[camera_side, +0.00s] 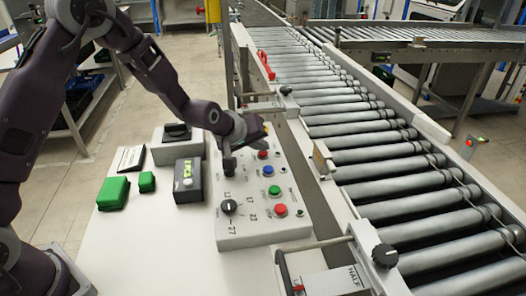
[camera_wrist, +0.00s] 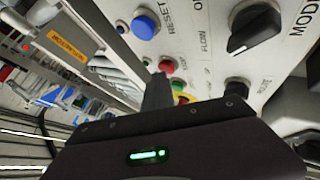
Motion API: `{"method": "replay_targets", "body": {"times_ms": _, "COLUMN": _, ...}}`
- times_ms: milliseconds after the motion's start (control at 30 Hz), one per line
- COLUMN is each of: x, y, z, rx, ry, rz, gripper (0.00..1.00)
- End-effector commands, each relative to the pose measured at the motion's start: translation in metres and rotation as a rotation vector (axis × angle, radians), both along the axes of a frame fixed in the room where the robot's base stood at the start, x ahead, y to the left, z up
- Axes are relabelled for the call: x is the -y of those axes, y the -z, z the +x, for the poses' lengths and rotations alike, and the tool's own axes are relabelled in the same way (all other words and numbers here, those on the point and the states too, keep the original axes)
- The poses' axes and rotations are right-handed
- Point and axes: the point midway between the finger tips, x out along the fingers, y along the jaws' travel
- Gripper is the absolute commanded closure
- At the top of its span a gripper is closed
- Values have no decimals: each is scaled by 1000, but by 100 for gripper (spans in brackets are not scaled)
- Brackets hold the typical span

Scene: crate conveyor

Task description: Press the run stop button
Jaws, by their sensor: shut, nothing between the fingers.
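The grey control panel (camera_side: 262,232) carries several buttons and dark knobs. In the side view, a red button (camera_side: 263,154), a blue button (camera_side: 268,170), a green button (camera_side: 275,190) and another red button (camera_side: 281,210) stand along its right part. I cannot read which is labelled run stop. In the wrist view, the blue button (camera_wrist: 145,26) is marked RESET, with a red button (camera_wrist: 166,66) and a green button (camera_wrist: 179,86) beyond. My gripper (camera_wrist: 157,90) is shut and empty over the panel's far part. Its finger partly covers the view near the small buttons; contact cannot be told.
A roller conveyor (camera_side: 350,130) runs along the panel's right side. A black knob (camera_side: 229,207) sits on the panel's left part. Left of the panel are a dark box (camera_side: 188,182) and green blocks (camera_side: 113,193). The white table (camera_side: 150,240) is clear in front.

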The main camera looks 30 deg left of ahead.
Motion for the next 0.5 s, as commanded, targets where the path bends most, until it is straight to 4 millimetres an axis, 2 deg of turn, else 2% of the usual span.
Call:
{"method": "replay_targets", "body": {"times_ms": 267, "x": 0, "y": -15, "z": 0, "rx": 0, "ry": 1, "rz": 1, "gripper": 100}}
{"method": "replay_targets", "body": {"times_ms": 500, "x": 0, "y": -15, "z": 0, "rx": -1, "ry": 1, "rz": 0, "gripper": 100}}
